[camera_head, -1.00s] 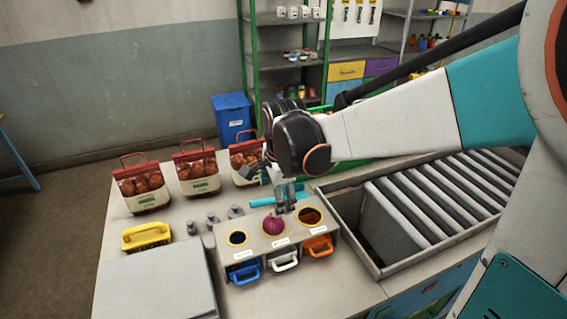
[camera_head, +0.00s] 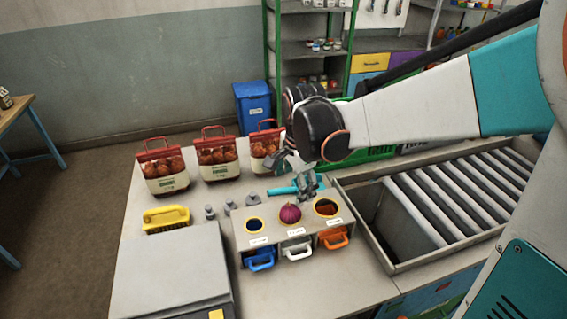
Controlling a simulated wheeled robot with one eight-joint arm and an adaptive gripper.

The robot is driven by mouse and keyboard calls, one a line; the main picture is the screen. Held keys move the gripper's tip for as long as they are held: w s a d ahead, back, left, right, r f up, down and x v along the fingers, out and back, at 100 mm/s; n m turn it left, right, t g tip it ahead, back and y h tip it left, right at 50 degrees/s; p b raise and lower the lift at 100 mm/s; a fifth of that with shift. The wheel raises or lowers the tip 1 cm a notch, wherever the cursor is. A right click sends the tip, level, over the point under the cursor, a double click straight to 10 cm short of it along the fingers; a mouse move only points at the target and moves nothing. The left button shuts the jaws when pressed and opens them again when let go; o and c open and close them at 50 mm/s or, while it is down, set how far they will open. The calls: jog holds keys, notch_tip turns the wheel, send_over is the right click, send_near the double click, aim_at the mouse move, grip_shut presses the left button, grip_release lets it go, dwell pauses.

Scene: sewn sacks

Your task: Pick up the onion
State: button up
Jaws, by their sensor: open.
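The onion (camera_head: 290,213) is purple-red and round. It sits in the middle hole of a grey box (camera_head: 266,239) with three round holes, above the white handle. My gripper (camera_head: 306,192) is open, just above and behind the onion and slightly to its right. It appears apart from the onion and holds nothing. The lower part of the onion is hidden in the hole.
Three sacks (camera_head: 163,169) with red handles stand at the back left of the table. A yellow-handled item (camera_head: 166,219) and small grey pieces lie left of the box. A teal cylinder (camera_head: 290,189) lies behind it. A roller conveyor (camera_head: 440,205) is at the right.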

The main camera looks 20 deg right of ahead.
aim_at(290, 209)
jog(key=f+n, duration=0.2)
jog(key=n, duration=0.2)
jog(key=w+f+n+g, duration=0.1)
jog(key=f+n, duration=0.2)
jog(key=n, duration=0.1)
jog(key=w+f+n+g+p, duration=0.1)
jog(key=f+n, duration=0.2)
jog(key=shift+w+a+n, duration=0.2)
jog(key=shift+n, duration=0.2)
jog(key=shift+w+d+f+b, duration=0.1)
jog(key=shift+f+b, duration=0.1)
jog(key=shift+f, duration=0.7)
jog(key=shift+s+d+f+b, duration=0.1)
jog(key=shift+f+b, duration=0.1)
jog(key=shift+f, duration=0.65)
jog(key=shift+w+d+f+b, duration=0.1)
jog(key=shift+f+b, duration=0.1)
jog(key=shift+f, duration=0.7)
jog(key=c, duration=1.3)
jog(key=shift+r, duration=0.1)
jog(key=shift+c, duration=0.2)
